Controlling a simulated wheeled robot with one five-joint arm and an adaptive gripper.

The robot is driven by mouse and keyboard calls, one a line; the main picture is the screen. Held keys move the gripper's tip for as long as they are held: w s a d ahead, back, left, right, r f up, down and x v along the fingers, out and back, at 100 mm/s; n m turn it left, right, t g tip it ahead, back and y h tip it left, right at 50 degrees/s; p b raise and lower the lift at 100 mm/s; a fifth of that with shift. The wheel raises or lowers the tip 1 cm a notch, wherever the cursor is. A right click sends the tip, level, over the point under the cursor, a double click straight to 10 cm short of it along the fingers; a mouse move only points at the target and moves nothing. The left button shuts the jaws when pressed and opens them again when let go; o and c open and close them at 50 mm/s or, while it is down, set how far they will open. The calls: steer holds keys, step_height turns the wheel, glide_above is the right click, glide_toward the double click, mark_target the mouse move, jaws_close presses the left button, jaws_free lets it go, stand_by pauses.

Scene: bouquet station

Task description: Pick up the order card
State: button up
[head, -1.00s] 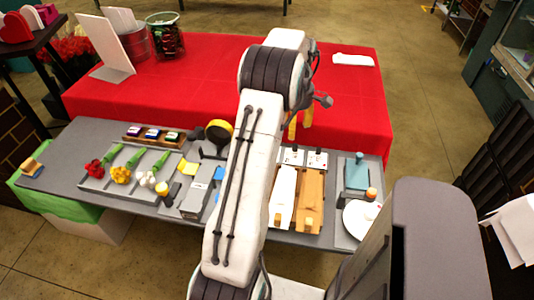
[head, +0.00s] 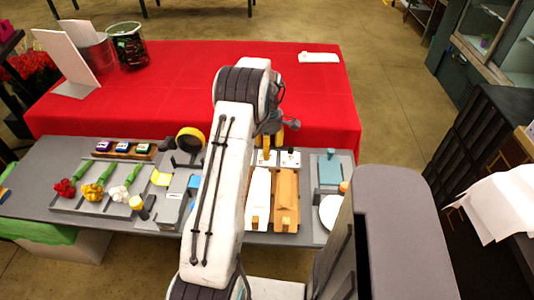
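Two small white cards with dark and red marks stand side by side at the back of the grey table; the left card (head: 265,158) is partly hidden and the right card (head: 290,159) shows more clearly. I cannot tell for sure which is the order card. My gripper (head: 273,141) has yellow fingertips, which show apart with nothing visible between them. It is just behind or above the two cards, partly covered by my arm. I cannot tell whether it touches them.
White (head: 259,195) and tan (head: 286,198) boards lie before the cards. A teal block (head: 329,168) and white plate (head: 330,212) are to the right. Flowers (head: 93,191) lie in a tray at left. The red table (head: 200,60) behind is mostly clear.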

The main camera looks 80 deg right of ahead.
steer(key=shift+f, duration=0.15)
steer(key=c, duration=1.1)
